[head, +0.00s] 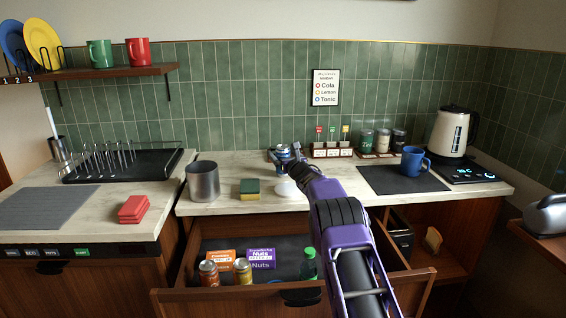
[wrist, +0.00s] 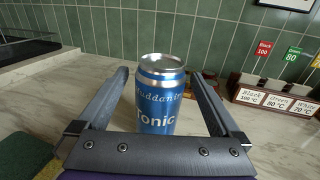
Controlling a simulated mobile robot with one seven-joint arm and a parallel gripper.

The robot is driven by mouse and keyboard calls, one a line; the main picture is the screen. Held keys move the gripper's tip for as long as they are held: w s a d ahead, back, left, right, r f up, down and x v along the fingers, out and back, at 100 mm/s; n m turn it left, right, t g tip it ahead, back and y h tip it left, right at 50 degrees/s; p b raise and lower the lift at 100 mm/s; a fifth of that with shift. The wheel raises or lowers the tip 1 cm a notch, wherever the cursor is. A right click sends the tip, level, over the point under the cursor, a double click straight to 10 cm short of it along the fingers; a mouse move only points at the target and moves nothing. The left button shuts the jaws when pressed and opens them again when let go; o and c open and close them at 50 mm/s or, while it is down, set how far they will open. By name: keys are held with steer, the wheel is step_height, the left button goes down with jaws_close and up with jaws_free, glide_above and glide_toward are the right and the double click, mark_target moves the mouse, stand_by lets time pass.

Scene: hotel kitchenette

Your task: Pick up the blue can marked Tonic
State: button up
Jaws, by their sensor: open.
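The blue can marked Tonic (wrist: 160,98) stands upright on the pale countertop in the wrist view, its silver top facing up. My gripper (wrist: 164,75) is open, with one finger on each side of the can. I cannot tell whether either finger touches it. In the head view, the can (head: 283,151) shows at the back of the counter, partly hidden by my gripper (head: 284,156) and wrist.
A green and yellow sponge (head: 249,189), a steel pot (head: 203,181) and a white dish (head: 287,188) are near my arm. A labelled rack (head: 332,151) stands right of the can. The open drawer (head: 212,296) below holds cans, boxes and a green bottle.

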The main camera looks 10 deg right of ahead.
jaws_close()
stand_by(0.3)
steer(key=shift+r, duration=0.1)
